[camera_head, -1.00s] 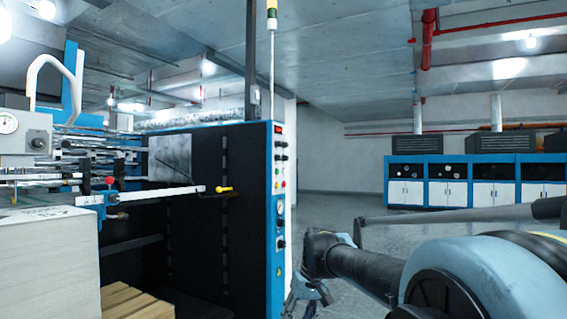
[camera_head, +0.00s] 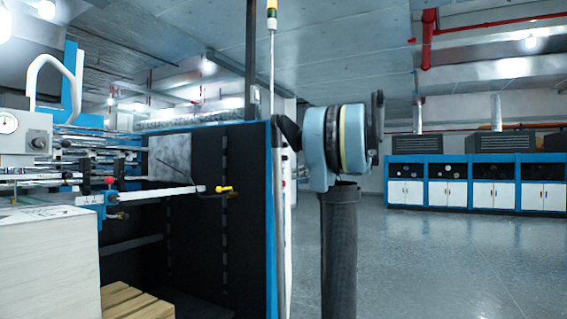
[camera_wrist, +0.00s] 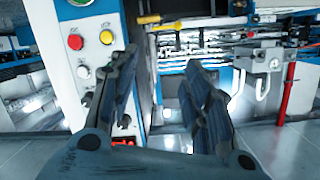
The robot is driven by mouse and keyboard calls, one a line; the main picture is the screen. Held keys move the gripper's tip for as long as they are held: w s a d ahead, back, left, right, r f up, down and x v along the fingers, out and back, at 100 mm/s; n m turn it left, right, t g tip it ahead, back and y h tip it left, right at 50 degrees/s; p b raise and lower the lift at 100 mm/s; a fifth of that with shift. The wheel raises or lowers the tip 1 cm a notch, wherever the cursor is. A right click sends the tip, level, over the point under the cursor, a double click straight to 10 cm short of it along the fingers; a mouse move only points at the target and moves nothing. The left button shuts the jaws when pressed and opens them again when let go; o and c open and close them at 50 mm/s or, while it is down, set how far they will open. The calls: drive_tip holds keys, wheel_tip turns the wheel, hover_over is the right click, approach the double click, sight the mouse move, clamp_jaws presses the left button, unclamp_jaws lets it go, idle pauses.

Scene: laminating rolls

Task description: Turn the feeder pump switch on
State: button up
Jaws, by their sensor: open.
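The control panel (camera_wrist: 60,60) of the blue-and-black machine (camera_head: 190,250) shows at the left of the wrist view, appearing upside down. It carries a red button (camera_wrist: 75,42), a yellow button (camera_wrist: 106,37), a white button (camera_wrist: 83,72), and dark knobs partly behind a finger. A red display (camera_wrist: 123,142) is at the bottom. I cannot tell which control is the feeder pump switch; labels are unreadable. My gripper (camera_wrist: 161,58) is open and empty, its left finger overlapping the panel's right side. In the head view my arm hides most of the panel, and the gripper is not visible.
A yellow-handled lever (camera_head: 224,189) sticks out from the machine's side. A pale stack (camera_head: 45,250) and a wooden pallet (camera_head: 138,302) stand at the left. Blue-and-white cabinets (camera_head: 470,190) line the back right. The floor (camera_head: 450,260) at the right is clear.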

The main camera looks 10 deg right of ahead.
sight(281, 158)
drive_tip(key=w+d+r+n+t+y, duration=0.1)
drive_tip(key=w+d+r+t, duration=0.2)
drive_tip(key=w+d+r, duration=0.4)
drive_tip(key=x, duration=1.5)
drive_tip(key=shift+s+a+r, duration=0.15)
drive_tip(key=shift+a, duration=0.3)
drive_tip(key=shift+d, duration=0.1)
clamp_jaws()
